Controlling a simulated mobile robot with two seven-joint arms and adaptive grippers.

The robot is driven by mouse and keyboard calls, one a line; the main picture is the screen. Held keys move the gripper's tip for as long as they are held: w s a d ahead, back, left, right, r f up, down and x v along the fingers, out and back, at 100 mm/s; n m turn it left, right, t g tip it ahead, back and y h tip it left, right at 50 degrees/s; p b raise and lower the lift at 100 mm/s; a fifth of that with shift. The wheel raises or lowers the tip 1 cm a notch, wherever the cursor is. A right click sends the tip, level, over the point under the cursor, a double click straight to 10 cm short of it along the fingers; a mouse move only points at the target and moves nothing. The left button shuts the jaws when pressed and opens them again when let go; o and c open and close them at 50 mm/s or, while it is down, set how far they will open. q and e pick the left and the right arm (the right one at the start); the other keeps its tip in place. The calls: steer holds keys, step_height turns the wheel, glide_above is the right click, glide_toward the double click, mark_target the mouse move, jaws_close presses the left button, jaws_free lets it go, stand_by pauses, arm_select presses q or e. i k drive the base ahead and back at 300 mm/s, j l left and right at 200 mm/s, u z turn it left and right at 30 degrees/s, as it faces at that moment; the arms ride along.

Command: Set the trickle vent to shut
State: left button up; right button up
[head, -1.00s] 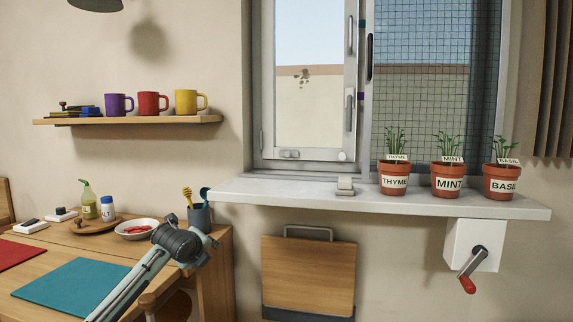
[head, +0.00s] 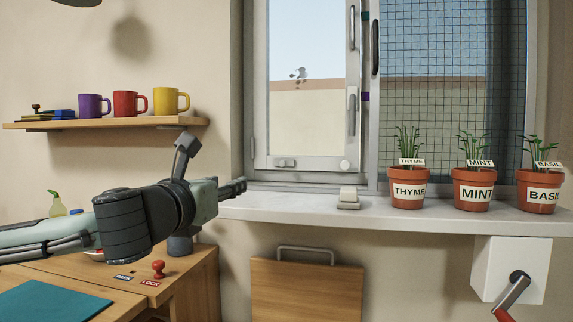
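A small light slider plate (head: 285,163) sits at the lower left of the white window sash; it may be the trickle vent, and its setting is too small to read. A round white knob (head: 345,165) sits at the sash's lower right. My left gripper (head: 238,187) points right, its dark fingers near the left end of the sill and left of the window frame. It appears apart from the slider. The fingers are seen side-on, so their opening is unclear. My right gripper is not in view.
The white sill (head: 330,209) holds a small grey block (head: 348,198) and pots of thyme (head: 408,189), mint (head: 474,189) and basil (head: 539,191). A crank box (head: 495,262) hangs below right. A shelf (head: 150,122) with mugs is above my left arm.

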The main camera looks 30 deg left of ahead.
mark_target(282, 164)
steer(key=i+j, duration=0.2)
steer(key=i, duration=0.3)
steer(key=i+j, duration=0.15)
steer(key=i, duration=0.4)
